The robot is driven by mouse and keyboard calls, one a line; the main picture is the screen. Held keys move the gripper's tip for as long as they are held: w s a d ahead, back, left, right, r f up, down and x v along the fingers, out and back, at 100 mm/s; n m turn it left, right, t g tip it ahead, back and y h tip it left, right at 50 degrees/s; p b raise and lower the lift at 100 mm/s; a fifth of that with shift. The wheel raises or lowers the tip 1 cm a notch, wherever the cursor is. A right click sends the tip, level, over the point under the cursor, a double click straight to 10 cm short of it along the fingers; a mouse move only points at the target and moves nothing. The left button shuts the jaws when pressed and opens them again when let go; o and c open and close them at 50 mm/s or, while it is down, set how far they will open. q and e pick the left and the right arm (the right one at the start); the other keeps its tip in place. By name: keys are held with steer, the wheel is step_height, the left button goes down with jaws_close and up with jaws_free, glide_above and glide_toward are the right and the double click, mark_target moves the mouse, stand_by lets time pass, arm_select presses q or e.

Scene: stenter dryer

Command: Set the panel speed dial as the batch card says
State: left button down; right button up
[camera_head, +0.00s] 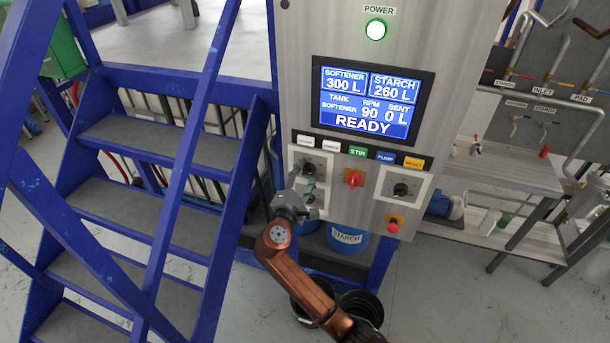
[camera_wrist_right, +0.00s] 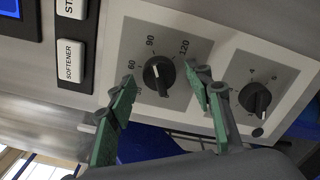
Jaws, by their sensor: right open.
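The panel speed dial (camera_wrist_right: 158,75) is a black knob on a grey plate marked 60, 90 and 120. Its white mark points roughly towards 90. My right gripper (camera_wrist_right: 161,84) is open, with its green fingers on either side of this knob; contact cannot be told. In the head view my right gripper (camera_head: 304,186) partly covers the left side of the control panel (camera_head: 330,32). The screen (camera_head: 368,98) reads RPM 90, SENT 0 L, TANK SOFTENER and READY. No batch card can be made out. My left gripper is not in view.
A smaller black knob (camera_wrist_right: 255,98) sits beside the dial. A red switch (camera_head: 353,179), another black knob (camera_head: 400,189) and a red button (camera_head: 393,225) are to the right on the panel. Blue stairs (camera_head: 150,145) stand at left, a starch drum (camera_head: 347,241) below.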

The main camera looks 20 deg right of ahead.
steer(key=v, duration=1.2)
